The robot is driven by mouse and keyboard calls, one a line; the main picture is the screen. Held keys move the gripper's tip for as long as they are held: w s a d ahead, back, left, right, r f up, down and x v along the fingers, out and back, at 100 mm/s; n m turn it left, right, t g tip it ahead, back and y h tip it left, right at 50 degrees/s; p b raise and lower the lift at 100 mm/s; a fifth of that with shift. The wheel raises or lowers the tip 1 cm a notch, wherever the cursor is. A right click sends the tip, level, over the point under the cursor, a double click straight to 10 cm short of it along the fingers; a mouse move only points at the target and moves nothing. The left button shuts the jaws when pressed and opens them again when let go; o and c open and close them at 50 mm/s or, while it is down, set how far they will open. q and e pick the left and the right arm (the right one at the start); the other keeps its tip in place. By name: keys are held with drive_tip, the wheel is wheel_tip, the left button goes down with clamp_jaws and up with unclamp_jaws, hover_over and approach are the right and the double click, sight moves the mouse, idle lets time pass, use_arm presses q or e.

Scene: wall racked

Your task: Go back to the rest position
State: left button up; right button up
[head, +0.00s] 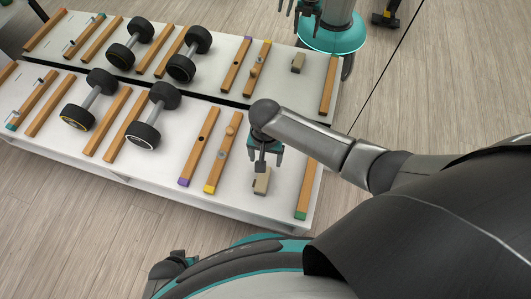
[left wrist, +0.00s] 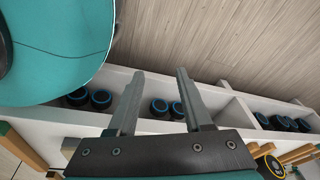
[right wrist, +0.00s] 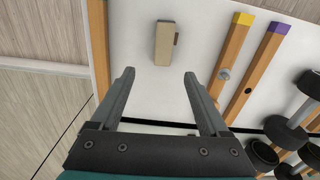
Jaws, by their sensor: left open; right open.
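My right gripper (head: 265,160) is open and empty above the near right part of the white board (head: 235,190). A small tan block (head: 262,181) lies on the board just beyond its fingertips. In the right wrist view, the open fingers (right wrist: 159,72) point towards this block (right wrist: 166,44), with a gap between. My left gripper (left wrist: 160,72) is open and empty in the left wrist view. Its fingers show in front of a white shelf (left wrist: 230,84) with dark, blue-ringed weights in its compartments. I cannot make out my left gripper for sure in the head view.
Dumbbells (head: 153,115) and wooden rails (head: 219,152) with coloured ends cover the board. A similar row lies behind a dark gap; I cannot tell whether it is a reflection. A teal base (head: 335,37) stands at the back. Wooden floor (head: 440,90) is clear at the right.

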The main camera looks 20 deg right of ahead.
drive_tip(key=shift+r, duration=0.25)
drive_tip(key=shift+a, duration=0.1)
